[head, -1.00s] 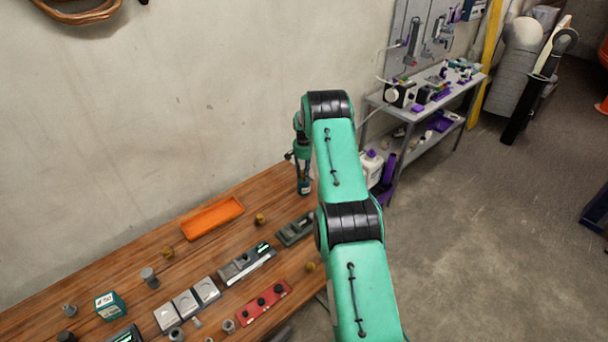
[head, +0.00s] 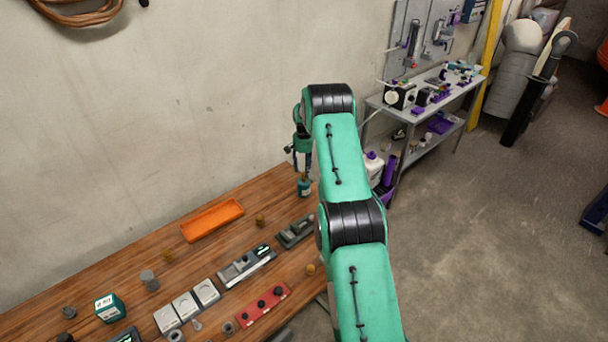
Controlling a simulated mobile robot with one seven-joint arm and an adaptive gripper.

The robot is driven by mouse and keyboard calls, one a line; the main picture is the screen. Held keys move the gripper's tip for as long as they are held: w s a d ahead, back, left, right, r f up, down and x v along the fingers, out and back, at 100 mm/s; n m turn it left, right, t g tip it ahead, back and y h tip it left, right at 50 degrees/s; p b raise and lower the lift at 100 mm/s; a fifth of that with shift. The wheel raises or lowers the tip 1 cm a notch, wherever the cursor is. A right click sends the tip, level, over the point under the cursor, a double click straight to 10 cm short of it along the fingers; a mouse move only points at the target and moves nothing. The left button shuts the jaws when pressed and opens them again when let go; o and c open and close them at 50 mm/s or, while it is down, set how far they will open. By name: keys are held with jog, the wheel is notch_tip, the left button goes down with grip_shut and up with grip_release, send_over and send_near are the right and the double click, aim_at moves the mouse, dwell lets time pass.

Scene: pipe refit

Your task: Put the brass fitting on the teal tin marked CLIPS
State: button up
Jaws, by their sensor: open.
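My gripper (head: 302,166) is open and points down just above a small teal tin (head: 304,188) at the far right end of the wooden bench. A small brass-coloured piece (head: 304,177) appears to sit on top of this tin, below the fingertips and apparently clear of them. The tin's marking is too small to read. A second teal tin (head: 109,308) with a white label stands at the front left.
An orange tray (head: 212,220) lies near the wall. Grey blocks (head: 187,306), a grey device (head: 246,264), a dark green device (head: 296,232) and a red block with black knobs (head: 263,304) fill the front. A grey metal table (head: 425,115) stands beyond the bench.

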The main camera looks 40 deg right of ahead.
notch_tip(320, 180, up, 8)
jog(key=shift+f, duration=0.2)
dwell(0.7)
